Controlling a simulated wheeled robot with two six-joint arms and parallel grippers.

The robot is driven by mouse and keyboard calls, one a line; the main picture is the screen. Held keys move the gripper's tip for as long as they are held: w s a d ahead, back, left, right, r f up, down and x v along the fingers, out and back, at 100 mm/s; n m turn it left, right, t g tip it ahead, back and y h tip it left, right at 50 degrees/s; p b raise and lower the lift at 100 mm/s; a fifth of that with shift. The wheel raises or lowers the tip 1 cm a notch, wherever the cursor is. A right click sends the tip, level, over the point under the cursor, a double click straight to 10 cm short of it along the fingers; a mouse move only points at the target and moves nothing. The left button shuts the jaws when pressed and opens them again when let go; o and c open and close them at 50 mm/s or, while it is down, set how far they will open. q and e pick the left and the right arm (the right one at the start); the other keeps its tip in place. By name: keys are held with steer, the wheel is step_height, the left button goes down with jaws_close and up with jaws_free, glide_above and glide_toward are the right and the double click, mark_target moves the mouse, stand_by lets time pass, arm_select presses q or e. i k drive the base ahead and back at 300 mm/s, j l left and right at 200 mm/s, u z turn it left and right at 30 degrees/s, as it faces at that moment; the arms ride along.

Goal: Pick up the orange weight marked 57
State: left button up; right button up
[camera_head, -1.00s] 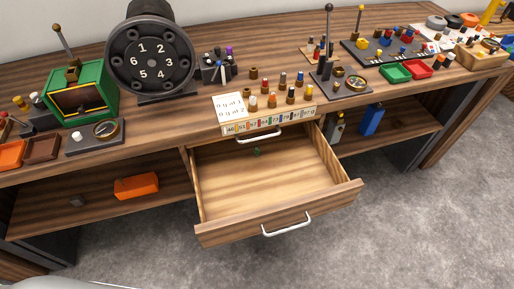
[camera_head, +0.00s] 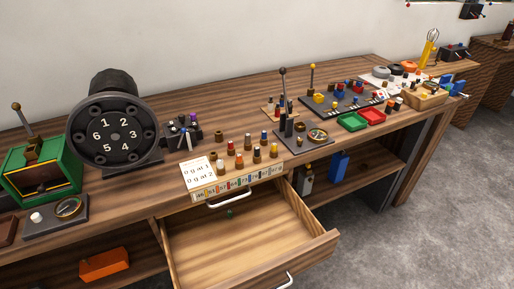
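No 57 can be read on any weight at this size. An orange-topped peg (camera_head: 221,167) stands at the left of the front row on the pale board (camera_head: 200,178), among several pegs with coloured tops. A strip of small coloured number labels (camera_head: 240,183) runs along the board's front edge. Far right on the bench, an orange disc (camera_head: 394,69) lies between a grey disc (camera_head: 380,73) and a dark disc (camera_head: 409,66). I cannot tell which of these orange things is the weight. Neither of my grippers is in view.
An open drawer (camera_head: 185,262) juts out below the board, with a small green thing inside. A black numbered dial (camera_head: 115,135) and a green box (camera_head: 40,185) stand left. Green (camera_head: 352,121) and red (camera_head: 373,116) trays lie right. Grey floor is clear at right.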

mark_target(239, 156)
steer(key=u, duration=0.25)
steer(key=i+l+u, duration=0.1)
steer(key=l+u, duration=0.55)
steer(key=l, duration=0.25)
steer(key=l+u, duration=0.35)
steer(key=l, duration=0.15)
